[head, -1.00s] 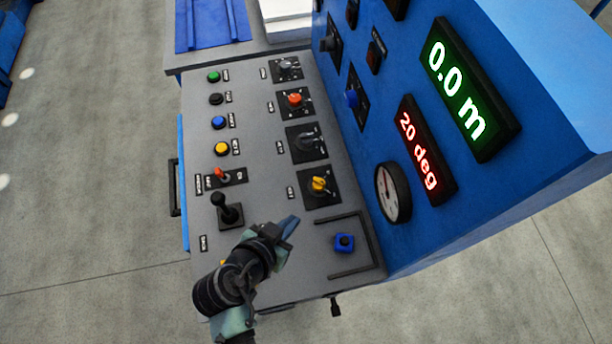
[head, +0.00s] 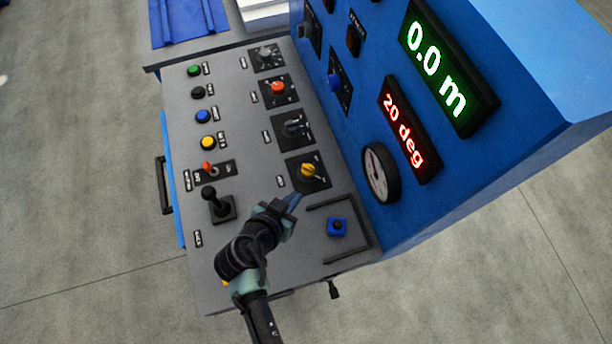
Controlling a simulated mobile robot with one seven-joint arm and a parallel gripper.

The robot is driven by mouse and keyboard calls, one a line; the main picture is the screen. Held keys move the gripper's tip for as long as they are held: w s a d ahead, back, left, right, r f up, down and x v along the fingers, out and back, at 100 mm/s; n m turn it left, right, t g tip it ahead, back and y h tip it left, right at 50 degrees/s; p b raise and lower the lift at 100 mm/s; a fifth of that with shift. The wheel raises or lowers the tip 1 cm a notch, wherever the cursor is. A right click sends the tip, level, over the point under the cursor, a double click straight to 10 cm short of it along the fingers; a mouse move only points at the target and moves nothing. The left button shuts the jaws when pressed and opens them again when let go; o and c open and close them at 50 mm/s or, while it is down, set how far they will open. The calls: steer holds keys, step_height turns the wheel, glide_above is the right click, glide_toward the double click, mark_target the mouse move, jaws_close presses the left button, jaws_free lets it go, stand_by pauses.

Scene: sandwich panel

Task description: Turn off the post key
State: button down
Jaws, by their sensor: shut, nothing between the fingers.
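The console's sloped grey panel has a column of rotary switches on square black plates: a grey one (head: 265,54), a red one (head: 278,88), a dark one (head: 293,127) and a yellow one (head: 309,171). Their labels are too small to read, so I cannot tell which control is the post key. My gripper (head: 295,200) is shut and empty. Its tips are just below and left of the yellow switch, close to its plate; I cannot tell whether they touch. My arm hides part of the panel's lower left.
Left on the panel are several push buttons, a red toggle (head: 208,167) and a black joystick (head: 218,205). A blue button box (head: 337,227) sits inside a black guard rail. The blue upright panel with a gauge (head: 381,173) and displays (head: 437,68) stands at right.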

mark_target(311, 174)
steer(key=x, duration=0.3)
steer(key=shift+w+d+p, duration=0.25)
steer(key=shift+w+d, duration=0.05)
steer(key=shift+w, duration=0.3)
steer(key=shift+w+d+p, duration=0.2)
steer(key=shift+w+d, duration=0.1)
steer(key=shift+w, duration=0.3)
steer(key=shift+w+d+f, duration=0.1)
steer(key=shift+w+d, duration=0.25)
steer(key=shift+w, duration=0.35)
